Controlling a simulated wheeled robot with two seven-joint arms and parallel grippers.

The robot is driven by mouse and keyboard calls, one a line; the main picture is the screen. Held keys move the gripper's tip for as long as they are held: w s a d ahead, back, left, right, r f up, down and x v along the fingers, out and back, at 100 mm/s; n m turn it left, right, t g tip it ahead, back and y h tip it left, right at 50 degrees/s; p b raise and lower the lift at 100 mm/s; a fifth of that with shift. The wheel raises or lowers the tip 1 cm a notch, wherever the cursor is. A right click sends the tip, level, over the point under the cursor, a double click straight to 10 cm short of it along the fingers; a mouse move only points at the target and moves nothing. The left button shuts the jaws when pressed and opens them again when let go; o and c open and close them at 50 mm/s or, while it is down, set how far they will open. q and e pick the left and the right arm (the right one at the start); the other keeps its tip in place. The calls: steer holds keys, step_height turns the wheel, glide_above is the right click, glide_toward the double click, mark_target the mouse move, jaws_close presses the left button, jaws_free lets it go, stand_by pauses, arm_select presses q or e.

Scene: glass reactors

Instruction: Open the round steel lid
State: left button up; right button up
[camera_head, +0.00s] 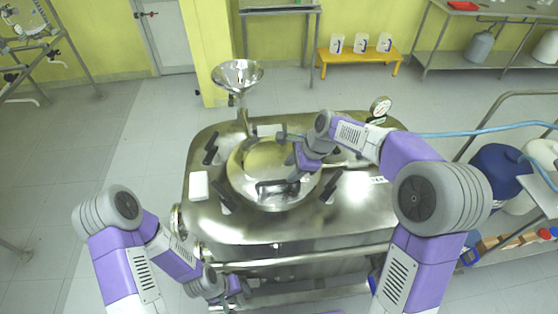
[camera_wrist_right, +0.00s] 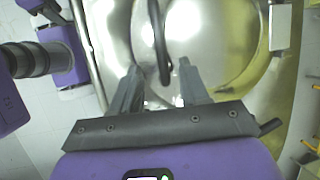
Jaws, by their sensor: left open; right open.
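The round steel lid (camera_head: 247,185) lies on top of the steel reactor (camera_head: 345,222) and looks closed. A dark bar handle (camera_head: 277,186) stands on the lid. In the right wrist view the handle (camera_wrist_right: 157,42) runs down between my fingers, and the shiny lid (camera_wrist_right: 205,45) fills the middle. My right gripper (camera_head: 292,178) is over the lid at the handle; in the wrist view its two fingertips (camera_wrist_right: 158,78) are apart, one on each side of the handle's end. My left gripper (camera_head: 242,288) is open and low at the reactor's front edge, away from the lid.
Black clamps (camera_head: 211,150) stand around the lid. A steel funnel (camera_head: 238,75) rises at the back left and a gauge (camera_head: 380,107) at the back right. A white box (camera_head: 199,186) lies left of the lid.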

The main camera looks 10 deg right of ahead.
mark_target(280, 181)
steer(key=b+x, duration=0.1)
steer(key=x, duration=0.5)
steer(key=shift+s, duration=0.1)
steer(key=shift+a+f, duration=0.3)
steer(key=shift+f, duration=0.3)
jaws_close()
